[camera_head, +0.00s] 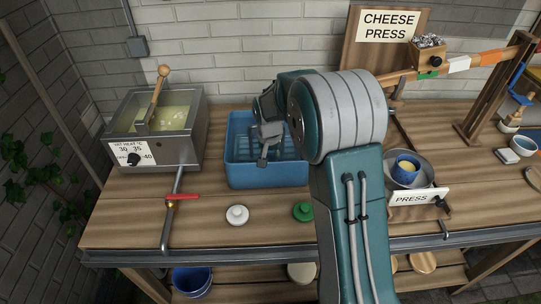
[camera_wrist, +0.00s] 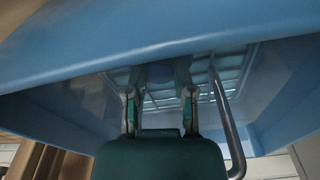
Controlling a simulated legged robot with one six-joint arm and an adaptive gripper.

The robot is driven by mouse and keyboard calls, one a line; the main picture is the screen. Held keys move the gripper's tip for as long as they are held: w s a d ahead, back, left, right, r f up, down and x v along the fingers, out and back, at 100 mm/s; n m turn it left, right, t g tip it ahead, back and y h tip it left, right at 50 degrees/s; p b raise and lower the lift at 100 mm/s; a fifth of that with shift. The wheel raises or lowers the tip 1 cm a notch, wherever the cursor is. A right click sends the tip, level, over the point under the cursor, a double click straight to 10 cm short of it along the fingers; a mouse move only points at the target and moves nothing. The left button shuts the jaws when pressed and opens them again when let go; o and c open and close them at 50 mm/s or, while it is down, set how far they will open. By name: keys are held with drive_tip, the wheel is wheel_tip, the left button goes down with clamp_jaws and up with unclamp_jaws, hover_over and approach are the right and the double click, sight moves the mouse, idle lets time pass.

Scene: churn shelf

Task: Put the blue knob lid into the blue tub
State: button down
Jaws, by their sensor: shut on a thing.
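The blue tub (camera_head: 268,176) stands on the wooden bench, left of my arm. Its blue wall (camera_wrist: 150,40) fills the upper part of the wrist view, with a pale slatted floor beyond. My gripper (camera_head: 264,158) is over or inside the tub, pointing down. In the wrist view my gripper (camera_wrist: 160,85) is shut on a blue rounded thing, the blue knob lid (camera_wrist: 160,72), seen only in part between the fingers. The lid is hidden in the head view. I cannot tell whether it touches the tub floor.
A white knob lid (camera_head: 237,215) and a green knob lid (camera_head: 303,212) lie in front of the tub. A metal vat (camera_head: 190,150) with a red-handled tap (camera_head: 182,197) stands left. A cheese press with a pan (camera_head: 427,174) stands right. A blue bucket (camera_head: 192,281) is below.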

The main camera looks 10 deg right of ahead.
drive_tip(key=shift+a+f, duration=0.4)
drive_tip(key=shift+a, duration=0.25)
drive_tip(key=shift+c, duration=2.3)
unclamp_jaws()
drive_tip(key=shift+d, duration=0.45)
drive_tip(key=shift+a+r, duration=0.15)
drive_tip(key=shift+r, duration=0.1)
drive_tip(key=s+r+t, duration=0.1)
drive_tip(key=s+r, duration=0.3)
drive_tip(key=r, duration=0.5)
drive_tip(key=s+r, duration=0.4)
drive_tip(key=r, duration=0.5)
drive_tip(key=s+r+n+t, duration=0.1)
drive_tip(key=s+n+t, duration=0.2)
drive_tip(key=s, duration=2)
drive_tip(key=shift+r+n, duration=0.3)
drive_tip(key=shift+n, duration=0.4)
